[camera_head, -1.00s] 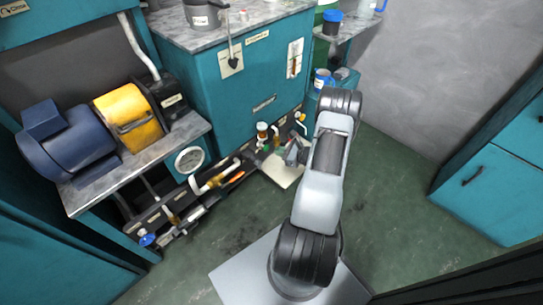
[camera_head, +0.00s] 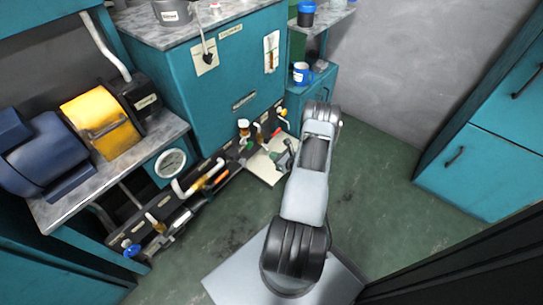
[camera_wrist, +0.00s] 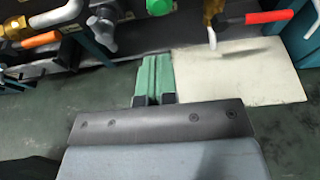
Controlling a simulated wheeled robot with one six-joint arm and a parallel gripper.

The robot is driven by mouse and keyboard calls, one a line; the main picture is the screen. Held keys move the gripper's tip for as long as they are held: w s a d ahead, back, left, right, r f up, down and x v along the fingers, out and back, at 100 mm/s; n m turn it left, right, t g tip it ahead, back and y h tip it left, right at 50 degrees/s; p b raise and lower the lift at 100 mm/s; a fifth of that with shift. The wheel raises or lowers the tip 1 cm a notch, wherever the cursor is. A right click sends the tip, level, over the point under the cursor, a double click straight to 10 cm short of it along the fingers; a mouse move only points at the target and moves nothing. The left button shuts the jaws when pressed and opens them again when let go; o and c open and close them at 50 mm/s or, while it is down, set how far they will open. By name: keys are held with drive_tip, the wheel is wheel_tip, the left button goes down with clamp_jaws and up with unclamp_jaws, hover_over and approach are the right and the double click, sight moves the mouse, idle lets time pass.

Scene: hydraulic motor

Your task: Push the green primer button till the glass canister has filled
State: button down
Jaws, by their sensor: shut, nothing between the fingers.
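My gripper (camera_wrist: 153,78) shows in the wrist view with its two green fingertips together and nothing between them. The green primer button (camera_wrist: 159,6) is at the top edge of that view, on the dark pipe assembly just beyond the fingertips, apart from them. In the head view, my gripper (camera_head: 283,157) is low beside the pipework, partly hidden by my arm.
A pale plate (camera_wrist: 240,72) lies on the floor right of the fingertips. A red-handled valve (camera_wrist: 268,16), a grey knob (camera_wrist: 103,30) and an orange handle (camera_wrist: 42,40) flank the button. A teal cabinet (camera_head: 225,75) stands behind. Green floor is clear at right.

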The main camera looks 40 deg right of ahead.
sight(251, 146)
drive_tip(key=b+x, duration=0.1)
drive_tip(key=x, duration=0.4)
drive_tip(key=b+x, duration=0.2)
drive_tip(key=x, duration=0.3)
drive_tip(key=shift+w+r, duration=0.1)
drive_tip(key=shift+r, duration=0.1)
drive_tip(key=shift+w+a+r+b, duration=0.15)
drive_tip(key=shift+w+b, duration=0.35)
drive_tip(key=shift+w, duration=0.3)
